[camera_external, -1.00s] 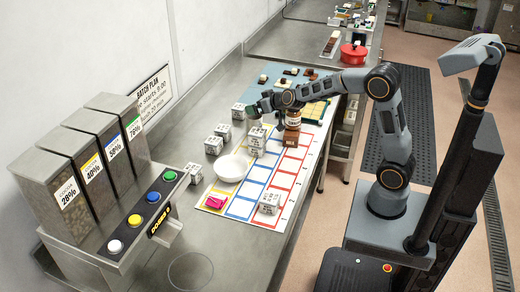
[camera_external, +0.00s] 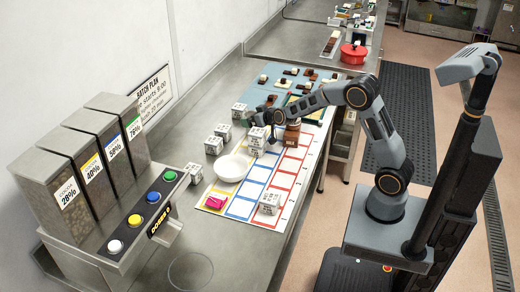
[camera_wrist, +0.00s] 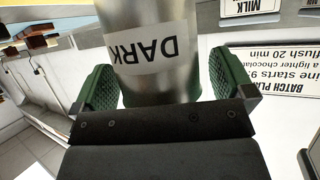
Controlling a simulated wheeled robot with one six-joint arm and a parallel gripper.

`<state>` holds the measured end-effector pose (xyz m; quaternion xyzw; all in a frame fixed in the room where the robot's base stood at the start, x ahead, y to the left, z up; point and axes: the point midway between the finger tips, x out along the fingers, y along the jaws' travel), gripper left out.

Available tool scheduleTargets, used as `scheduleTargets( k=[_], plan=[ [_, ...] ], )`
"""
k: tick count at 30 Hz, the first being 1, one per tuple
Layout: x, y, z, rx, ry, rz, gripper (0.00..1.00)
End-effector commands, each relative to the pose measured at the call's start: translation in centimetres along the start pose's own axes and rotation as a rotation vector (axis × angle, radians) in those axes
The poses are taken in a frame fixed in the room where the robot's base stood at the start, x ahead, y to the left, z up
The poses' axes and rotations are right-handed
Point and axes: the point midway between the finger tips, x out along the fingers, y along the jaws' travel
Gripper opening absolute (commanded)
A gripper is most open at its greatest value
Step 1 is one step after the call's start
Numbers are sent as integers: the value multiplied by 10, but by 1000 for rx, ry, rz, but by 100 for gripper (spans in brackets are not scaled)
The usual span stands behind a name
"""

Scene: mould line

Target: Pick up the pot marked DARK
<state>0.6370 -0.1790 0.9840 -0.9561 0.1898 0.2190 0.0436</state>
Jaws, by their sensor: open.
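The pot marked DARK (camera_wrist: 150,75) is a silvery metal cylinder with a white label, its lettering upside down in the wrist view. It stands between the two green ribbed fingers of my gripper (camera_wrist: 160,88). The fingers are apart, and gaps show between them and the pot's sides. The top of this picture cuts the pot off. In the external view my gripper (camera_external: 258,117) is low over the bench, and I cannot make out the pot there.
White printed cubes (camera_external: 214,145), a white bowl (camera_external: 232,167) and a brown jar (camera_external: 291,137) are near my gripper. A coloured grid board (camera_external: 243,207) lies on the bench. A dispenser with buttons (camera_external: 135,219) is at left.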

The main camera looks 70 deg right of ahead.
Motion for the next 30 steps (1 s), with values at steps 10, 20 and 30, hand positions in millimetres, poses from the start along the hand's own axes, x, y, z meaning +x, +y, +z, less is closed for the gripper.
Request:
scheduleTargets(
  k=[10,20,30],
  plan=[
    [2,0,0,0,0,0,94],
    [2,0,0,0,0,0,63],
    [2,0,-1,0,1,0,49]
  ],
)
